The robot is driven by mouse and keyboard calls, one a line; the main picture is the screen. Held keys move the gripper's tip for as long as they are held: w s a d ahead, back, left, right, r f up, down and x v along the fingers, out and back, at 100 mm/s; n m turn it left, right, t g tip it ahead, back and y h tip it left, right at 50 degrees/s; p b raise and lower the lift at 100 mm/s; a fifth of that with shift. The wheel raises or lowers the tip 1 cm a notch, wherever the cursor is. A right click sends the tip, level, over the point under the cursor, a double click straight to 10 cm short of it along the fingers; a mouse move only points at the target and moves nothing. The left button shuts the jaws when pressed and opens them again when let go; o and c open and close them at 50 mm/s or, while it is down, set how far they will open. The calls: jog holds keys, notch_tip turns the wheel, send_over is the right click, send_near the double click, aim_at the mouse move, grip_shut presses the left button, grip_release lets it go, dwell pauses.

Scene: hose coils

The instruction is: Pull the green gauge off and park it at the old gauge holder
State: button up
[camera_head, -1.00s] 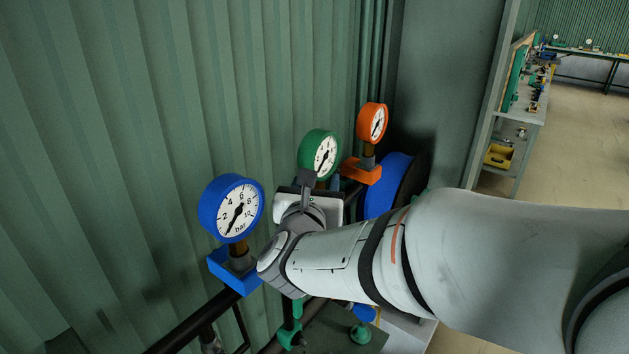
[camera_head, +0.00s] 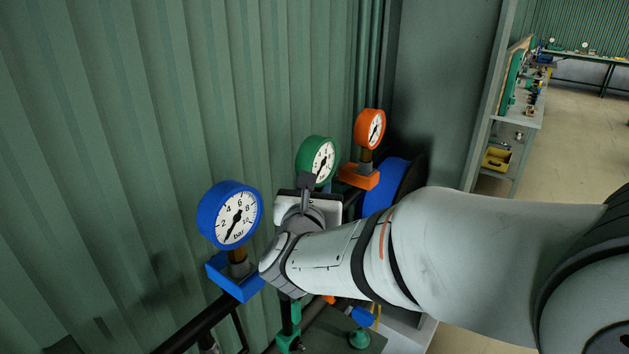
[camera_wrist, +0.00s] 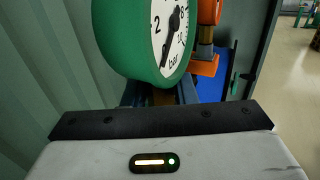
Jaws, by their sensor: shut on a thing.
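The green gauge (camera_head: 317,160), with a white dial, stands upright between the blue gauge and the orange gauge in the head view. It fills the top of the wrist view (camera_wrist: 147,38). My gripper (camera_wrist: 160,97) is shut on the gauge's brownish stem just below the dial, with a finger on each side. In the head view my wrist and gripper body hide the stem's lower end, so I cannot tell whether it is seated or free. I cannot make out which holder is the old gauge holder.
The blue gauge (camera_head: 231,214) stands in a blue holder (camera_head: 236,280) left of my wrist. The orange gauge (camera_head: 370,129) stands in an orange holder (camera_head: 360,177) just beyond the green one. A blue reel (camera_head: 384,186) is to the right. A corrugated wall (camera_head: 150,130) stands close behind.

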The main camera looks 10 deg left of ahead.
aim_at(315, 139)
jog(key=o, duration=0.3)
grip_shut()
jog(key=shift+s+r, duration=0.1)
jog(key=shift+r, duration=0.15)
jog(key=shift+r, duration=0.15)
jog(key=shift+r+p, duration=0.3)
jog(key=shift+r, duration=1.1)
jog(key=shift+r+p, duration=0.45)
jog(key=shift+r, duration=2.75)
